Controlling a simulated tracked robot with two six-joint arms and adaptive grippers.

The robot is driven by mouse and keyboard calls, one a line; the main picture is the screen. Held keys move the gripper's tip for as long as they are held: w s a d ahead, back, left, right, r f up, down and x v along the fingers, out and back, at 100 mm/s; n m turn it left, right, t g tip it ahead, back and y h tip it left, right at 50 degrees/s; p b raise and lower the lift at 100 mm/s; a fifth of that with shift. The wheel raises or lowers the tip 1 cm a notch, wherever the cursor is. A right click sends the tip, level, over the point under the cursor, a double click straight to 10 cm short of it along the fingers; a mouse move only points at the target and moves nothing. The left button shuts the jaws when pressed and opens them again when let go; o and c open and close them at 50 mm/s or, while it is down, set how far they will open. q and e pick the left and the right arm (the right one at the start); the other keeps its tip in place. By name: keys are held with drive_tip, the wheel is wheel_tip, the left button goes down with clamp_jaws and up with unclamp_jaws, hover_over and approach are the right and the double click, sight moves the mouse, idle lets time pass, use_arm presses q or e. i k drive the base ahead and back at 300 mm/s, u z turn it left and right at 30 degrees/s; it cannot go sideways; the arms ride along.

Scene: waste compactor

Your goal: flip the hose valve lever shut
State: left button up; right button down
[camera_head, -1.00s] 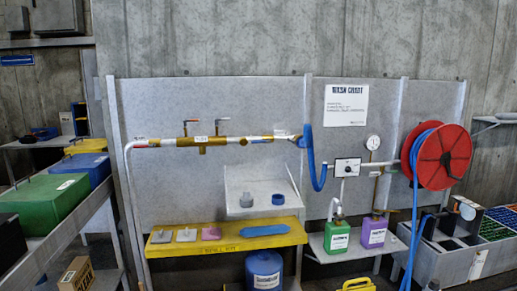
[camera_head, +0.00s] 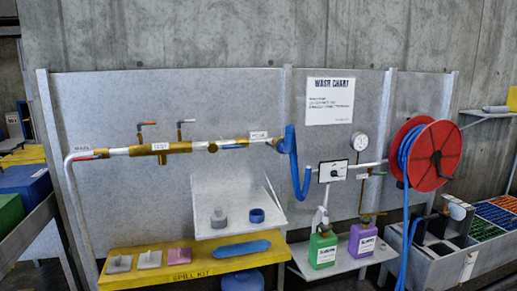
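A horizontal pipe with white and brass sections (camera_head: 185,147) runs across the grey panel. A small label that seems to read HOSE (camera_head: 258,134) sits near its right end, close to a blue hose (camera_head: 291,145). A small blue part (camera_head: 234,146) lies along the pipe just left of that label; I cannot tell whether it is the lever. Two thin stems with small handles rise above the pipe: a red-tipped one (camera_head: 148,123) and a grey one (camera_head: 187,121). Which one is the hose valve lever is too small to tell. Neither gripper is in view.
A grey tilted shelf (camera_head: 238,184) holds two small fittings below the pipe. A yellow spill-kit shelf (camera_head: 120,264) juts out lower down. A red hose reel (camera_head: 437,156), a gauge (camera_head: 360,141), a green bottle (camera_head: 323,247) and a purple bottle (camera_head: 363,240) are at the right.

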sight(242, 144)
drive_tip(key=u, duration=0.05)
drive_tip(key=i, duration=0.9)
drive_tip(key=u, duration=0.45)
